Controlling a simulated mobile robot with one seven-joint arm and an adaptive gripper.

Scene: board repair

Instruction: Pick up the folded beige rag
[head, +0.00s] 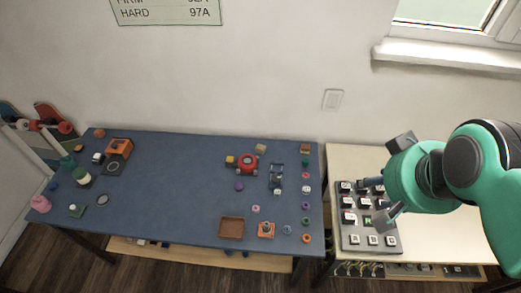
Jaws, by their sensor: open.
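My gripper (388,181) is at the right in the head view, with its two grey fingers spread wide and nothing seen between them. It is in front of or above a grey panel on a pale table; its height cannot be told. A small beige item (261,148) lies near the back right of the blue table (180,195), far to the left of my gripper. It may be the folded beige rag, but it is too small to tell. No other clear rag shows.
The grey panel (348,243) holds several dark blocks with white tops. A brown tray (231,228), a red round item (248,163) and several small coloured parts sit on the blue table. Its middle is clear. A gap separates the two tables. Skateboards lean at left.

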